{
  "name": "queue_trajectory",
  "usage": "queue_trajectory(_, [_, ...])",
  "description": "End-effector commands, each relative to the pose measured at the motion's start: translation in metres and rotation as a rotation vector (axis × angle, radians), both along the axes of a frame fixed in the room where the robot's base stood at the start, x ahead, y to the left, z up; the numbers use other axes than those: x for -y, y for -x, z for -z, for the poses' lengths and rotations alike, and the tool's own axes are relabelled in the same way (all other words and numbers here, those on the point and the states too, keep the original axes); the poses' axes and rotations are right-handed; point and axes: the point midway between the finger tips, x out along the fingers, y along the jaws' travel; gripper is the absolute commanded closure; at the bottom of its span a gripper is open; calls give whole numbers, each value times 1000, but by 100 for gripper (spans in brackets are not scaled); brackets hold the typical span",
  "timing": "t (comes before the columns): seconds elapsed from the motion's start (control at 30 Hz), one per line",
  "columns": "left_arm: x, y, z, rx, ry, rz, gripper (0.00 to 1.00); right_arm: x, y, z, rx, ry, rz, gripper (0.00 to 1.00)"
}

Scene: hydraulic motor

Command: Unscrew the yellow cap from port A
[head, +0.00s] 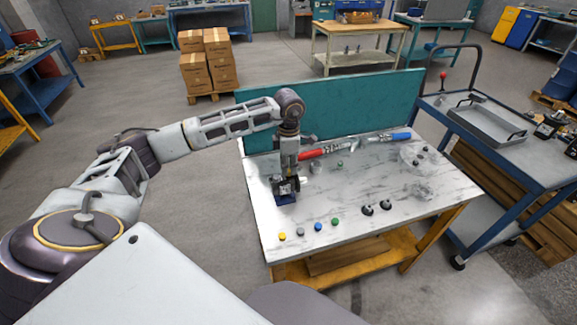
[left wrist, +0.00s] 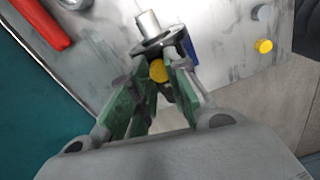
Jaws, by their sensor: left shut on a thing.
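The hydraulic motor (head: 287,187) stands on a dark blue base at the left of the workbench, partly hidden by my left gripper (head: 289,176). In the left wrist view, its metal shaft (left wrist: 148,22) and dark flange (left wrist: 160,42) show beyond the fingers. A yellow cap (left wrist: 158,71) sits on the motor's near side, between the green finger pads of my left gripper (left wrist: 160,80), which is shut on it. No port letter is readable. Another yellow cap (head: 282,236) lies loose at the bench's front left corner and also shows in the left wrist view (left wrist: 264,46). My right gripper is not in view.
Grey (head: 300,231), blue (head: 318,227) and green (head: 335,221) caps line the front edge of the workbench (head: 430,205). Two black parts (head: 376,207) lie to their right. A red-handled tool (head: 312,154) lies behind the motor, before the teal panel (head: 340,105). A cart (head: 520,150) stands at right.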

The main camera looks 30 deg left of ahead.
Motion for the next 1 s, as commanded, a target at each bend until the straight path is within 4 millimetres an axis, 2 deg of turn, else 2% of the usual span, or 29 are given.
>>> queue_trajectory(0.17, [0, 0, 0, 0, 0, -40, 100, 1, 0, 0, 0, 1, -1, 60])
queue_trajectory(1.0, [0, 0, -1, -1, 0, -490, 100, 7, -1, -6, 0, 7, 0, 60])
